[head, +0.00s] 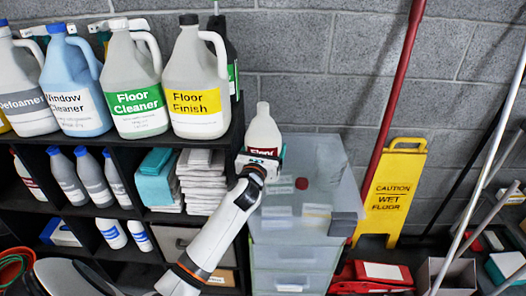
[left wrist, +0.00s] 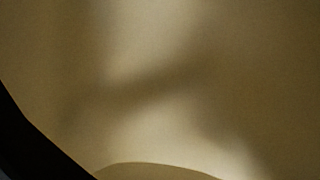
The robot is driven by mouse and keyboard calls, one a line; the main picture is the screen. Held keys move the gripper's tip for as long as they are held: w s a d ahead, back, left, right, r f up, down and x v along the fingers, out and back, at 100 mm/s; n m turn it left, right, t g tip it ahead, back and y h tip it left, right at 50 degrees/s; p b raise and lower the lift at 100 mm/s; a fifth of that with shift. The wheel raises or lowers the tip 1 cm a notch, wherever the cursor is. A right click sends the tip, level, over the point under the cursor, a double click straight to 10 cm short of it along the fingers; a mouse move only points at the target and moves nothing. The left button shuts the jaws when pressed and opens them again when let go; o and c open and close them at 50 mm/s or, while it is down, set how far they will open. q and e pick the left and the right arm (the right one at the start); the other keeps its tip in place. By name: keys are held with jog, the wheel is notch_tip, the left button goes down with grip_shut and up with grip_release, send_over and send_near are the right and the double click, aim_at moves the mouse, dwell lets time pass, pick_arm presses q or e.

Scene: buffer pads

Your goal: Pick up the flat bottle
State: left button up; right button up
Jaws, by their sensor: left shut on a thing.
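A white bottle with a dark red label (head: 263,131) stands upright in the head view, right of the black shelf and over the back left of the drawer unit. My left gripper (head: 262,157) is at its lower part and shut on it; its fingers are hard to make out. Whether the bottle touches a surface below is hidden by my gripper and arm. In the left wrist view a blurred tan surface (left wrist: 160,90) fills nearly everything, too close to identify. A dark edge shows at its lower left. My right gripper is not in view.
A black shelf (head: 145,217) at left holds several large jugs, smaller bottles and stacked cloths. A translucent drawer unit (head: 335,160) has a small red object (head: 301,183) on top. A yellow wet-floor sign (head: 397,190) and a red pole (head: 395,95) stand at right.

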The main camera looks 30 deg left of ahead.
aim_at(265, 118)
pick_arm(q)
jog(key=shift+r, duration=0.45)
jog(key=shift+c, duration=0.3)
notch_tip(265, 118, up, 9)
jog(key=shift+r+p, duration=0.15)
jog(key=shift+p, duration=0.95)
